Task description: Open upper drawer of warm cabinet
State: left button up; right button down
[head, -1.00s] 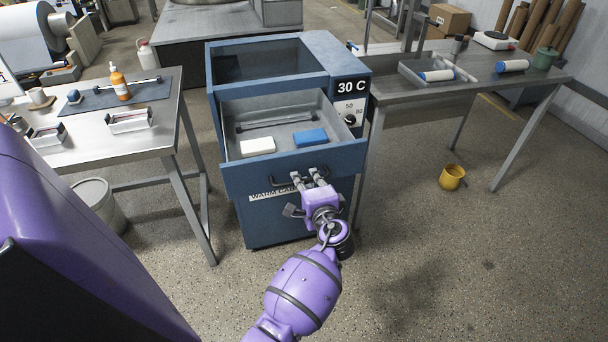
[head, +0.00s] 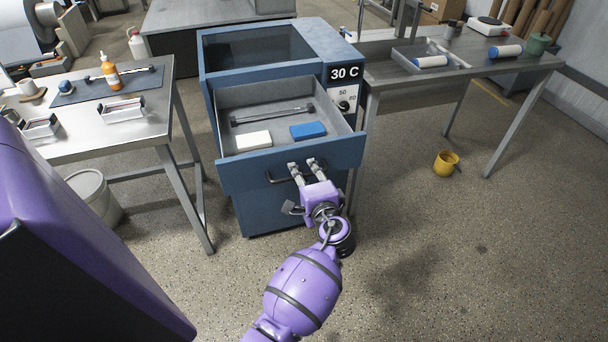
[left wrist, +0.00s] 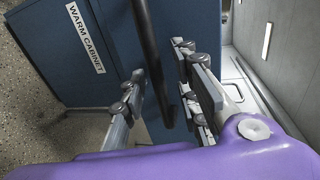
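The blue warm cabinet (head: 345,55) stands in the middle of the head view, with a "30 C" display. Its upper drawer (head: 225,182) is pulled well out, showing a grey interior. A white block (head: 254,141) and a blue block (head: 308,130) lie in it. The dark drawer handle (head: 273,178) is on the front. My left gripper (head: 303,169) is at this handle. In the left wrist view, the handle (left wrist: 150,45) passes between the separated fingers (left wrist: 162,82), with a gap beside the right finger. My right gripper is not in view.
A metal table (head: 150,125) stands left and a workbench (head: 400,85) right. A white bucket (head: 95,198) is under the left table. The floor in front is clear.

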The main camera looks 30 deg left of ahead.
pick_arm(q)
jog(key=v, duration=0.7)
jog(key=shift+s+d, duration=0.15)
dwell(0.5)
